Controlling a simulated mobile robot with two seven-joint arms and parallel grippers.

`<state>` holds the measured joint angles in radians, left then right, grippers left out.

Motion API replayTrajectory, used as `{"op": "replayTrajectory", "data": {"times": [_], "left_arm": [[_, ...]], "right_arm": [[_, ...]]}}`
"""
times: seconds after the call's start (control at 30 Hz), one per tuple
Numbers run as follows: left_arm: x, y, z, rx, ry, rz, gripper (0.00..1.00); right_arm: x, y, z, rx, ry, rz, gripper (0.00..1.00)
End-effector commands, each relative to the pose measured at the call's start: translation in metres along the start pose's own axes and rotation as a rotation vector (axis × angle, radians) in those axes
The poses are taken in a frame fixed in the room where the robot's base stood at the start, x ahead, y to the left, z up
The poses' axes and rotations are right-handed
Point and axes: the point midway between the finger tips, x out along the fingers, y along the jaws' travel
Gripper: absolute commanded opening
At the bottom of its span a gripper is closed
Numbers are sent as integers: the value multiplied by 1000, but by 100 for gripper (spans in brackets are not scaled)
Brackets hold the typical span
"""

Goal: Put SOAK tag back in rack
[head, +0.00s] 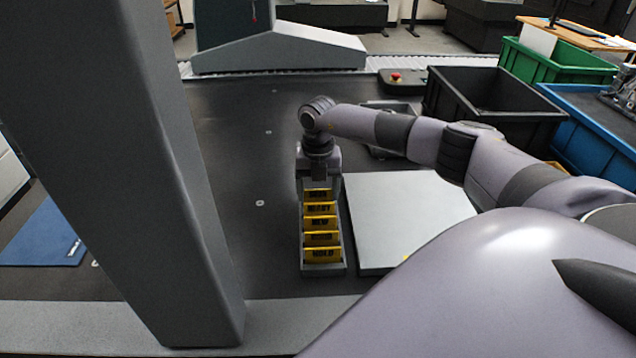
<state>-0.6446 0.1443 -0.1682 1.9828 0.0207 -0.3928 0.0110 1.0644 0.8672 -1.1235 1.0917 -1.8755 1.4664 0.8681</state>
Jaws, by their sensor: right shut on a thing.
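A narrow grey rack (323,270) stands on the dark table and holds a row of yellow tags with dark lettering. The front tag (323,254) reads HOLD; the lettering farther back is small and hard to read. My right gripper (318,178) points down at the far end of the rack. It is shut on the rearmost yellow tag (318,194), which I take to be the SOAK tag, though its word is not clear. That tag is at or just above the far slot; I cannot tell if it is seated. My left gripper is out of view.
A pale flat plate (405,215) lies right of the rack. A black bin (495,100), a green bin (555,62) and a blue bin (590,110) stand at right. A thick grey column (130,160) blocks the left.

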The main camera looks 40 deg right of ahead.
Motion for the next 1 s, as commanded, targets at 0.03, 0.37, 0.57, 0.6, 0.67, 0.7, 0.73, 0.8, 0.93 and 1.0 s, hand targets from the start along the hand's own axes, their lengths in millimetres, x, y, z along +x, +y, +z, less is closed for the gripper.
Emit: {"op": "replayTrajectory", "data": {"times": [0.03, 0.37, 0.57, 0.6, 0.67, 0.7, 0.73, 0.8, 0.93, 1.0], "left_arm": [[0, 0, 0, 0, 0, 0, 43], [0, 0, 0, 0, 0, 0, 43], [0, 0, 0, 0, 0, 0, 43], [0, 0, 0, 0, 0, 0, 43], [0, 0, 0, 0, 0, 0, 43], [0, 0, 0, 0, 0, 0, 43], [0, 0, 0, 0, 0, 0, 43], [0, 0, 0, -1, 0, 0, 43], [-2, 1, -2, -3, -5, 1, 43], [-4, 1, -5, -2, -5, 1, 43]], "right_arm": [[0, 0, 0, 0, 0, 0, 45], [0, 0, 0, 0, 0, 0, 86], [0, 0, 0, 0, 0, 0, 100], [0, 0, 0, 0, 0, 0, 100], [0, 0, 0, 0, 0, 0, 100], [0, 0, 0, 0, 0, 0, 100], [0, 0, 0, 1, 0, 0, 100], [0, 0, 0, 1, 0, 0, 100], [-3, 0, 0, 1, -1, 0, 100], [-7, 0, 0, 1, 0, 0, 100]]}}
